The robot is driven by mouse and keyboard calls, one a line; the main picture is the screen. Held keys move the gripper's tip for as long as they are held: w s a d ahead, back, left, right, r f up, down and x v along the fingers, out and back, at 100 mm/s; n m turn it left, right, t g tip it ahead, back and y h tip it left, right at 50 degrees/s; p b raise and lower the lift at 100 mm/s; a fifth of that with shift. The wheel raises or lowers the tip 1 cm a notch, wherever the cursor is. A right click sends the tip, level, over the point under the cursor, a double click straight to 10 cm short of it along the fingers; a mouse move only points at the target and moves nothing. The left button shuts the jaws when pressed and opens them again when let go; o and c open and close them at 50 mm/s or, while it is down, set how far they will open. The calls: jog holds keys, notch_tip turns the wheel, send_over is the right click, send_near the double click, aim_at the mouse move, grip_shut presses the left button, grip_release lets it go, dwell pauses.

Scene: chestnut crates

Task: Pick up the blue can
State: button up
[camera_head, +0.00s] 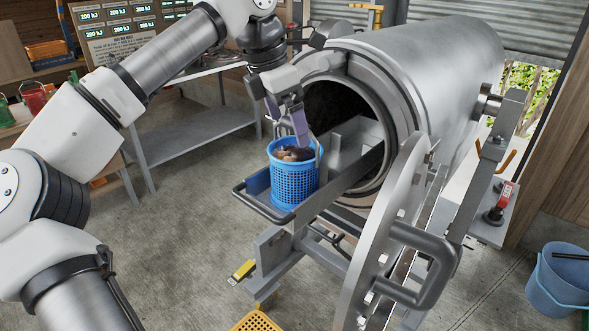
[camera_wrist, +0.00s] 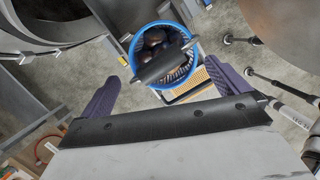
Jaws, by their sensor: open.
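The blue can (camera_head: 292,186) is a perforated blue bucket with brown chestnuts in it. It stands upright on a grey sliding tray (camera_head: 262,200) in front of the open mouth of a large steel cylinder. In the wrist view the can (camera_wrist: 190,70) shows from above, with a dark cylindrical grip (camera_wrist: 164,63) across its top. My gripper (camera_head: 289,124) is just above the can, its purple fingers pointing down. In the wrist view my gripper (camera_wrist: 162,80) has its fingers wide apart, on either side of the can's near edge, with nothing held between them.
The steel cylinder (camera_head: 440,75) stands right behind the can, and its round door (camera_head: 380,245) hangs open at the right. A yellow crate (camera_head: 256,321) is on the floor below. A blue bucket (camera_head: 560,285) stands at the far right. A grey bench (camera_head: 195,138) is at the left.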

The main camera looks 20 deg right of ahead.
aim_at(292, 143)
jog(key=shift+s+p+x, duration=0.1)
jog(key=shift+p+x, duration=0.15)
jog(key=shift+x, duration=1.1)
jog(key=shift+s+p+x, duration=0.15)
jog(key=shift+p+x, duration=0.1)
jog(key=shift+x, duration=1.1)
jog(key=shift+a, duration=0.15)
jog(key=c, duration=1.6)
